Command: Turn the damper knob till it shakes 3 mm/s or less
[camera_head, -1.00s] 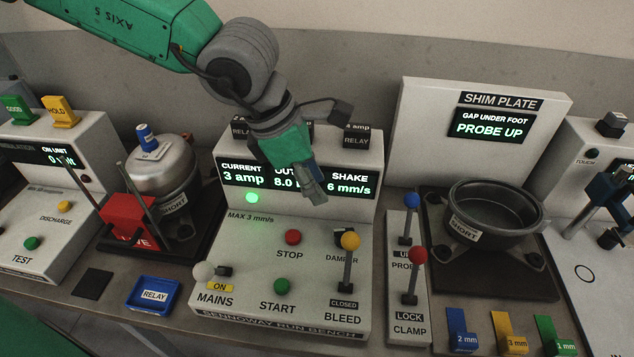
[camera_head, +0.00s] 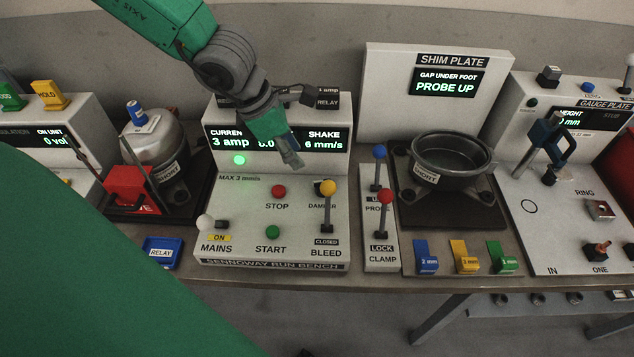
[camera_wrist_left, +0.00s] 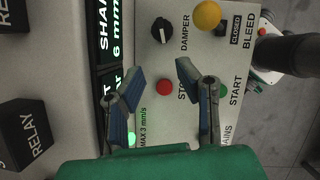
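The damper knob (camera_wrist_left: 161,30) is a round black knob with a pale mark, beside the DAMPER label in the left wrist view. In the head view it is mostly hidden behind the yellow-balled bleed lever (camera_head: 327,188). The run bench display (camera_head: 323,140) reads SHAKE 6 mm/s, with MAX 3 mm/s printed below. My left gripper (camera_head: 291,160) hangs in front of the display, above the sloping panel. In the left wrist view its two blue-padded fingers (camera_wrist_left: 160,77) are apart with nothing between them. The knob lies beyond the fingertips, untouched. My right gripper is not in view.
The red STOP button (camera_head: 279,191) and green START button (camera_head: 272,232) sit left of the bleed lever, which is labelled CLOSED. Blue-balled and red-balled levers (camera_head: 384,196) stand to the right. A relay block (camera_head: 327,98) tops the bench near my wrist.

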